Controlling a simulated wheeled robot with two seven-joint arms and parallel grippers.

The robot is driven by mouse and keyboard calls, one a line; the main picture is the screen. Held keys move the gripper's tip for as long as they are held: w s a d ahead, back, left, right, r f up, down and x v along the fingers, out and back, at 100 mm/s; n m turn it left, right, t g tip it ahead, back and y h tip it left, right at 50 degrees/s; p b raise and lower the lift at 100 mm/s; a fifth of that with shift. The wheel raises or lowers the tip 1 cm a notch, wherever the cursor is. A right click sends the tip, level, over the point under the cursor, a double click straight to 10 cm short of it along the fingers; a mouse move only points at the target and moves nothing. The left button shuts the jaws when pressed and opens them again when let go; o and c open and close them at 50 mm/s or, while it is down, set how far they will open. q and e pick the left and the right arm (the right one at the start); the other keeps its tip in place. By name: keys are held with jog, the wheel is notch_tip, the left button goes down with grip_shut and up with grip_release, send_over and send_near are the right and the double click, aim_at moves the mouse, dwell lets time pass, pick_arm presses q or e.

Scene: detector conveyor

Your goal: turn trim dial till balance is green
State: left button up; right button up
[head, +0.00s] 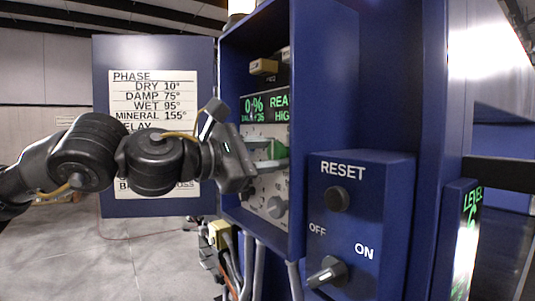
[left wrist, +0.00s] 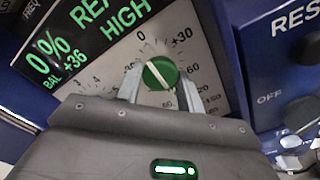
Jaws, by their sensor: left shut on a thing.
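The trim dial (left wrist: 160,73) is a green round knob with a white bar, on a pale panel marked 0, +30 and 60. In the left wrist view the bar slants from upper left to lower right. My left gripper (left wrist: 160,88) is shut on the dial, one finger on each side. The display (left wrist: 85,40) reads 0%, BAL +36, "REA" cut off, and HIGH, in green letters. My right gripper is not in view.
A blue box with a RESET button (head: 338,199) and an OFF/ON switch (head: 327,272) juts out right of the cabinet. Another grey knob (head: 276,207) sits below the dial. A PHASE chart (head: 150,95) hangs behind my arm. A LEVEL screen (head: 466,240) is at far right.

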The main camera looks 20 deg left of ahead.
pick_arm(q)
jog(key=shift+f+n+b, duration=0.2)
jog(key=shift+n+b, duration=0.3)
jog(key=shift+b, duration=0.2)
jog(key=shift+c, duration=0.4)
jog(key=n+b, duration=0.3)
jog(key=shift+f, duration=0.1)
jog(key=n+b, duration=0.3)
jog(key=n, duration=0.1)
jog(key=shift+d+n, duration=0.1)
jog(key=shift+n, duration=0.2)
jog(key=n+b, duration=0.2)
jog(key=n, duration=0.2)
jog(key=shift+b, duration=0.4)
jog(key=shift+r+n+b, duration=0.25)
jog(key=shift+n+b, duration=0.35)
jog(key=shift+n, duration=1.1)
jog(key=shift+r, duration=0.1)
jog(key=o, duration=1)
